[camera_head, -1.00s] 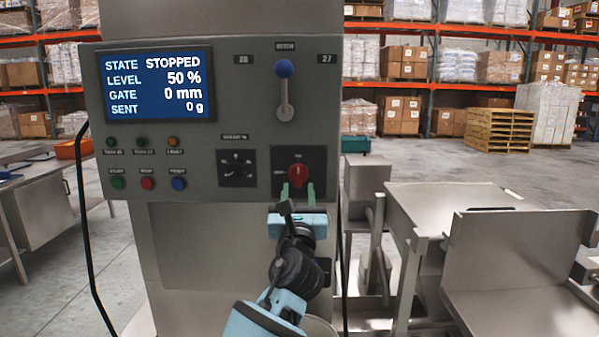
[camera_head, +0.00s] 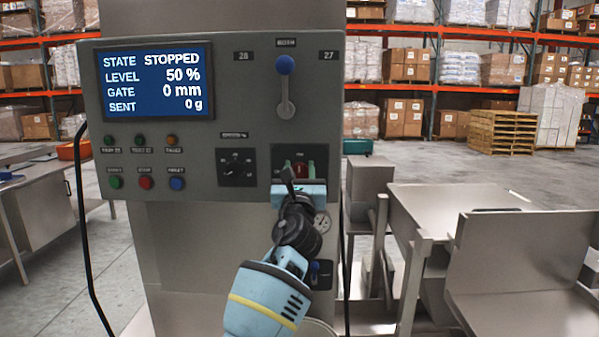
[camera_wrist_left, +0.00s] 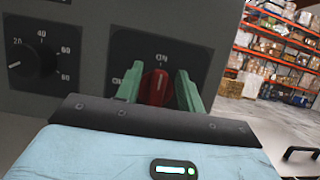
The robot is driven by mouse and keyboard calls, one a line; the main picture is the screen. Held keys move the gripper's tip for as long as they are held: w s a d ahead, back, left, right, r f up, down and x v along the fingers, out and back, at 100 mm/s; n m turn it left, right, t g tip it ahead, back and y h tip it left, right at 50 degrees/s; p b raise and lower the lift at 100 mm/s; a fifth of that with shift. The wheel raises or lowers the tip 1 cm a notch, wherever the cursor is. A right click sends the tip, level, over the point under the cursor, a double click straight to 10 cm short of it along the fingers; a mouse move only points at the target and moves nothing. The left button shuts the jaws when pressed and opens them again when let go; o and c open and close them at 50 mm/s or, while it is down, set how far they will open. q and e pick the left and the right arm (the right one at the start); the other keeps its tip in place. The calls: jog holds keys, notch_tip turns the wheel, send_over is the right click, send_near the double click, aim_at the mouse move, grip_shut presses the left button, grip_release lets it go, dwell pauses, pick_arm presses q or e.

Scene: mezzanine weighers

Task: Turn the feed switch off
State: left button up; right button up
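The feed switch is a red rotary knob (camera_head: 301,170) on a dark plate at the lower right of the grey control panel (camera_head: 232,110). In the left wrist view the knob (camera_wrist_left: 156,87) stands upright, with its pale mark toward the ON label at the top; another label, partly hidden, is at its left. My left gripper (camera_head: 300,170) has one green finger on each side of the knob. In the left wrist view the fingers (camera_wrist_left: 159,90) look open around it, with narrow gaps; contact cannot be told. My right gripper is not in view.
The screen (camera_head: 155,82) reads STOPPED, level 50 %, gate 0 mm, sent 0 g. A blue-tipped lever (camera_head: 285,85) is above the knob, a black dial (camera_head: 236,166) to its left. Several small buttons sit further left. Metal equipment (camera_head: 450,215) stands at right.

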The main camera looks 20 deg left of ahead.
pick_arm(q)
jog(key=shift+f, duration=0.1)
grip_shut()
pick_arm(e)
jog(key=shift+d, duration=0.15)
